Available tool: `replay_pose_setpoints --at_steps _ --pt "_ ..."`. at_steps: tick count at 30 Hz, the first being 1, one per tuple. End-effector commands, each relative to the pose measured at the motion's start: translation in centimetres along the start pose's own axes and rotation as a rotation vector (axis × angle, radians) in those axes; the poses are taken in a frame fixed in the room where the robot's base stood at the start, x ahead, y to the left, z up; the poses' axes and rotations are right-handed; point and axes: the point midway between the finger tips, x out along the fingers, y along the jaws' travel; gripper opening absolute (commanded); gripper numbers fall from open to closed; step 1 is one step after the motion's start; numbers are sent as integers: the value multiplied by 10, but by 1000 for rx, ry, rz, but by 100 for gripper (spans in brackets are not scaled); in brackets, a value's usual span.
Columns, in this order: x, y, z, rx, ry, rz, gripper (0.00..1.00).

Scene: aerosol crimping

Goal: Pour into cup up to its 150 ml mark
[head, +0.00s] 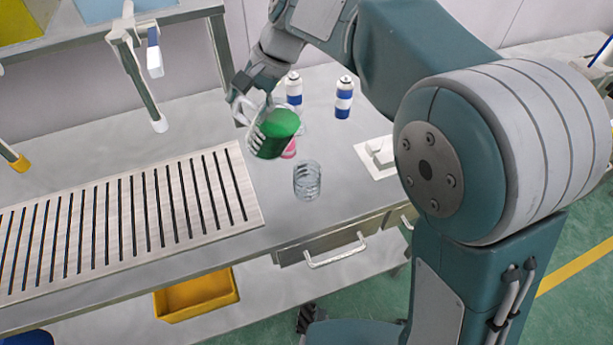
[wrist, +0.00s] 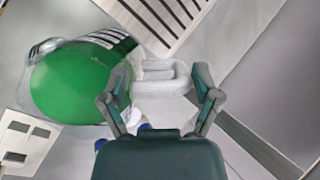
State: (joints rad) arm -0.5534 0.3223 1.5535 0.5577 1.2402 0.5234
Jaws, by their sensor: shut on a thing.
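My gripper (head: 243,104) is shut on the pale handle (wrist: 165,78) of a clear jug with dark marks. The jug holds green liquid (head: 279,124) and is tilted above the bench. The green liquid also shows large at the left of the wrist view (wrist: 72,84). A clear cup (head: 307,182) with ring-like marks stands upright on the bench, just below and right of the jug. I see no green in the cup and no stream between the two. The marks on the cup are too small to read. My gripper fingers (wrist: 160,88) show in the wrist view.
Two white-and-blue cans (head: 344,98) (head: 294,89) stand behind the jug. A pink thing (head: 289,149) is partly hidden behind it. A slotted grate (head: 130,220) lies at left, a white plate with fittings (head: 378,158) at right. The bench in front of the cup is clear.

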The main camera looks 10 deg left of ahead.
Motion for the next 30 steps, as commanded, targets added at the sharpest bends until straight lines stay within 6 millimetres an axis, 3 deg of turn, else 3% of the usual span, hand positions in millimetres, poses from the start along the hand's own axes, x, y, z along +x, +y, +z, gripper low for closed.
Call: replay_pose_setpoints --at_steps 6,30 --pt "1 5 -1 -24 3 -82 19" --pt "3 6 -1 -36 3 -119 19"
